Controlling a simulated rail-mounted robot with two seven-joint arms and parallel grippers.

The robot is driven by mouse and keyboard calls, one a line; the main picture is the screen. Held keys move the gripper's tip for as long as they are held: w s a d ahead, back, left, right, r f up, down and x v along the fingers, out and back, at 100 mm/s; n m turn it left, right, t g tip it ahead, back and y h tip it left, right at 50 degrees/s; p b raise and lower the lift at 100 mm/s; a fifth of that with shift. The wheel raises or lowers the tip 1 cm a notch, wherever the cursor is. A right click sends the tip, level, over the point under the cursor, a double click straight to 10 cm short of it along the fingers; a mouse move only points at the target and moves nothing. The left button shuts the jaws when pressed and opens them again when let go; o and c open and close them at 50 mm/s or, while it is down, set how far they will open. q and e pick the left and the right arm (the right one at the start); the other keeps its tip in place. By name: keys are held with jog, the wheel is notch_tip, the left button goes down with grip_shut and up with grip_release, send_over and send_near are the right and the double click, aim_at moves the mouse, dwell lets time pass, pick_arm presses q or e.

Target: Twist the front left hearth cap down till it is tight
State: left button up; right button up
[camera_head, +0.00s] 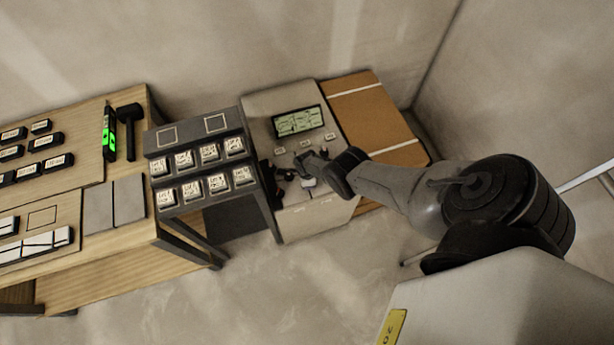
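A grey-beige slab that looks like the hearth (268,105) stands right of centre, with a patterned greenish panel (297,122) at its far end. Small dark caps (280,174) sit on its nearer half. They are too small to tell apart or to see how tight any is. My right gripper (303,170) reaches in from the right and is down among these caps. A small whitish piece (308,183) shows right by its fingers. The wrist and fingers hide part of the slab, and whether the fingers grip a cap is unclear. My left gripper is out of view.
A dark rack (200,130) with rows of white labelled blocks stands left of the slab. A wooden bench (120,240) with dark blocks, a green-lit tool (108,130) and a black hammer (129,125) is farther left. A brown board (365,110) lies right of the slab. Walls close the back.

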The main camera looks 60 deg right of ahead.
jog(key=o, duration=0.9)
jog(key=shift+o, duration=0.2)
jog(key=shift+r, duration=0.1)
jog(key=shift+r+p, duration=0.65)
jog(key=shift+p, duration=0.05)
notch_tip(320, 180, up, 12)
jog(key=p, duration=1.2)
jog(key=shift+r, duration=0.2)
